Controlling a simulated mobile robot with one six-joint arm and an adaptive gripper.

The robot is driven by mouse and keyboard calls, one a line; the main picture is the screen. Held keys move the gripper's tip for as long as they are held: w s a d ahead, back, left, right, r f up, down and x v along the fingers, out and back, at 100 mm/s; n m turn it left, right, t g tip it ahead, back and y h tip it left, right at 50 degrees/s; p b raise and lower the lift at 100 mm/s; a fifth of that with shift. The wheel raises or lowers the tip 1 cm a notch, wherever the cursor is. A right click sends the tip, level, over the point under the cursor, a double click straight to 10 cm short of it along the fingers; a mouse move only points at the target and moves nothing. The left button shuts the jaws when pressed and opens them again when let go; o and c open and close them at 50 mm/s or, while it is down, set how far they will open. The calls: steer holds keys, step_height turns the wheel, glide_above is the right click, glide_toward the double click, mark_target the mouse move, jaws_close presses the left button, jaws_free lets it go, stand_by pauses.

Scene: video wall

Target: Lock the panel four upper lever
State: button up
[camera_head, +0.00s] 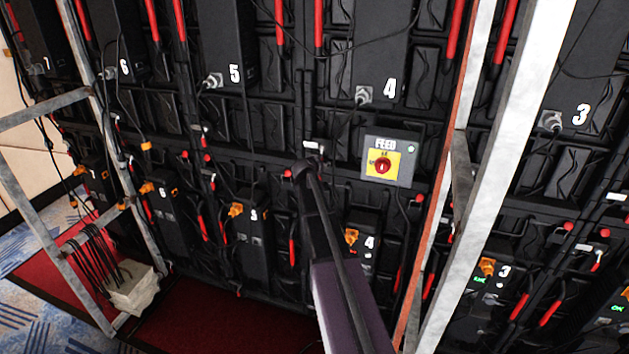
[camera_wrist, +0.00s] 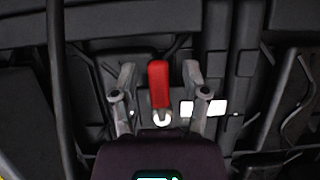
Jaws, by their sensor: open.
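A red lever handle (camera_wrist: 158,84) stands upright in the wrist view, with a pale metal end at its bottom. My gripper (camera_wrist: 159,72) is open, with one finger on each side of the handle and a visible gap on both sides. In the head view my arm reaches up to the panel wall left of the FEED box, and my gripper's fingers are hidden there. The upper box marked 4 (camera_head: 378,60) is above and right of the arm's end. I cannot tell from the head view which lever is between my fingers.
The grey FEED box (camera_head: 402,160) with a red knob is close right of my arm. Metal frame posts (camera_head: 500,180) stand at right, and another frame (camera_head: 40,210) at left. Black cables hang across the panels. A white block (camera_head: 135,290) with cables sits at lower left.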

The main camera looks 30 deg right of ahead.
steer(key=shift+s, duration=0.1)
steer(key=n+g+h, duration=0.1)
steer(key=n, duration=0.1)
steer(key=s+d+n+h, duration=0.1)
steer(key=n, duration=0.1)
steer(key=s+d+r+n+g+h, duration=0.1)
steer(key=n, duration=0.1)
steer(key=shift+s+d+r+g+b, duration=0.1)
steer(key=shift+s+g+b, duration=0.05)
steer(key=shift+g+b, duration=0.15)
steer(key=r+n+h, duration=0.1)
steer(key=n, duration=0.1)
steer(key=s+d+n+h, duration=0.1)
steer(key=shift+r+n+g+b, duration=0.3)
steer(key=shift+r+n+b, duration=0.05)
steer(key=shift+n+b, duration=0.05)
steer(key=r+n+h, duration=0.1)
steer(key=n, duration=0.2)
steer(key=shift+s+r+h+b, duration=0.15)
steer(key=shift+r+h+b, duration=0.2)
steer(key=shift+h, duration=0.05)
steer(key=v, duration=1.4)
steer(key=s+a+f+m+g+y+b, duration=0.1)
steer(key=s+a+f+m+g+y, duration=0.1)
steer(key=s+a+f+y, duration=0.6)
steer(key=shift+s+a+f+m+g, duration=0.4)
steer(key=shift+s+a+f+g, duration=1)
steer(key=shift+f, duration=1.85)
